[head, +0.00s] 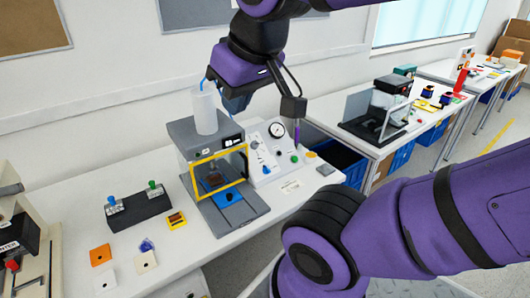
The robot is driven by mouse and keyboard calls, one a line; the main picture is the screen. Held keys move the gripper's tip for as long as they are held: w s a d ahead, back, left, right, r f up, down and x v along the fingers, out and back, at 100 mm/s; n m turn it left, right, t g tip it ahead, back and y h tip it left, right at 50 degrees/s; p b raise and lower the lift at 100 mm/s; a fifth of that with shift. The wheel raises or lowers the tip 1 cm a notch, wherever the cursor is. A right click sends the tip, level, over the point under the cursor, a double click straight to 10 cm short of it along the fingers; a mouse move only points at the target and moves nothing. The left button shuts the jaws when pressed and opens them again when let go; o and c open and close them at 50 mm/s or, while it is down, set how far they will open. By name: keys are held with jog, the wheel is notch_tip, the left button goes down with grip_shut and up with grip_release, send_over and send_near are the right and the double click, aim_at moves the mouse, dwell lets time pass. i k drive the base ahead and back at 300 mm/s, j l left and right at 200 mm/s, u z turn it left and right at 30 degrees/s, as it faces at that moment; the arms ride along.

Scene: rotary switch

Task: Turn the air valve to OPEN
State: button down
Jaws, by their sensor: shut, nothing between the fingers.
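A white sloped control panel (258,166) stands on the bench. My gripper (297,134) comes down from above, by the right side of the gauge. Its narrow purple fingers are shut and empty. They look apart from the blue knob. Whether the tips touch the panel cannot be told.
A grey machine with a yellow-framed opening (219,167) stands left of the panel, with a translucent bottle (204,110) on top. A dark block with blue and green knobs (137,208) sits further left. Small blocks lie on the bench front. My purple arm fills the lower right.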

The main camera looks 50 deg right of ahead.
aim_at(266, 170)
jog(key=i+z, duration=0.15)
jog(key=z, duration=0.25)
jog(key=i+z, duration=0.15)
jog(key=z, duration=0.25)
